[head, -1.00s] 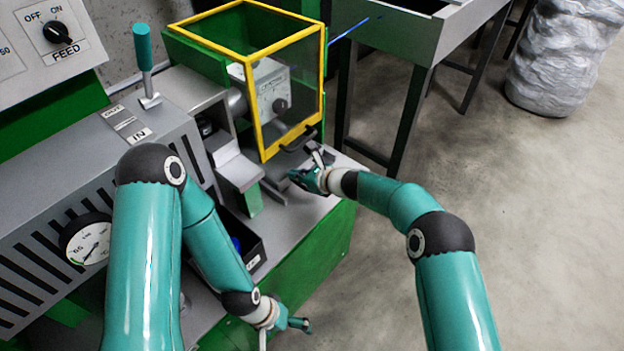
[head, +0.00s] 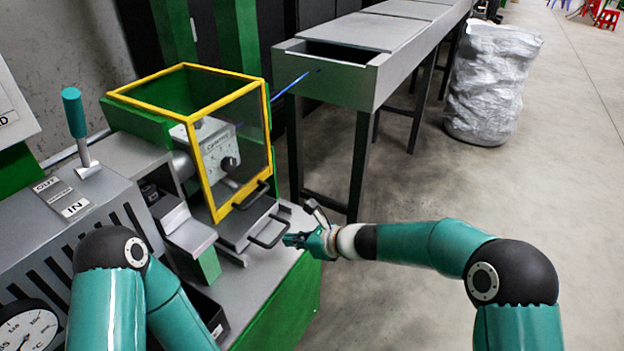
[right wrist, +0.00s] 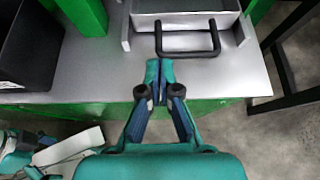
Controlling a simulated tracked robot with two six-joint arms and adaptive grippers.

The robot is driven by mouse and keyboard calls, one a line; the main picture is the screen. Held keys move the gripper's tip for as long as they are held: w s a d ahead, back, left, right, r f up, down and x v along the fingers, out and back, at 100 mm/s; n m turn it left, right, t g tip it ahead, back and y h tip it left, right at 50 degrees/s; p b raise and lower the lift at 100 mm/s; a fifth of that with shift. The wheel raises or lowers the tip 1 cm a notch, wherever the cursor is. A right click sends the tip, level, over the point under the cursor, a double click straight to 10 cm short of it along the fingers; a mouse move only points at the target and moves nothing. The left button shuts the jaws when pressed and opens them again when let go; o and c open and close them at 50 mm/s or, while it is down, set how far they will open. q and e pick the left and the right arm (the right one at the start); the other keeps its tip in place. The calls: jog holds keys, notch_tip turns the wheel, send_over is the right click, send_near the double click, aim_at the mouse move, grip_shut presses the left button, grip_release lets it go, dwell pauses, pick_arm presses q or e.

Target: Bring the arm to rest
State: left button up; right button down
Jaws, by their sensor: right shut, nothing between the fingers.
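My right gripper (head: 288,240) is shut and empty, near the front edge of the grey machine bed, just right of a black drawer handle (head: 271,232). In the right wrist view its fingertips (right wrist: 160,66) are together, just below the handle (right wrist: 188,40) and apart from it as far as I can tell. The right arm reaches in from the right, bent at the elbow. My left arm stands at the lower left; its gripper is out of the head view. A blue cable (head: 290,85) runs between the guard box and the grey trough.
The yellow-framed guard (head: 205,175) stands over the machine's grey unit. The grey trough (head: 335,75) on dark legs stands behind. A black bin (head: 205,310) sits on the bed; it also shows in the right wrist view (right wrist: 30,50). A wrapped silver bale (head: 490,85) stands at back right. Floor at right is clear.

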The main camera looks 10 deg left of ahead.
jog(key=w+d+m+p, duration=0.1)
jog(key=d+p, duration=0.3)
jog(key=d, duration=0.1)
jog(key=s+d+f+n+g+h+p, duration=0.25)
jog(key=s+d+f+p, duration=0.35)
jog(key=s+d, duration=0.45)
jog(key=s+d+f+n+g+h+p, duration=0.1)
jog(key=s+d+f+n+h, duration=0.1)
jog(key=s+n, duration=0.7)
jog(key=s+d+f+n+h, duration=0.2)
jog(key=s+d+n, duration=0.3)
jog(key=s+n, duration=0.5)
jog(key=shift+s+d+f+g+p, duration=0.2)
jog(key=shift+s+f+g+p, duration=0.15)
jog(key=shift+s, duration=0.55)
jog(key=shift+h, duration=0.25)
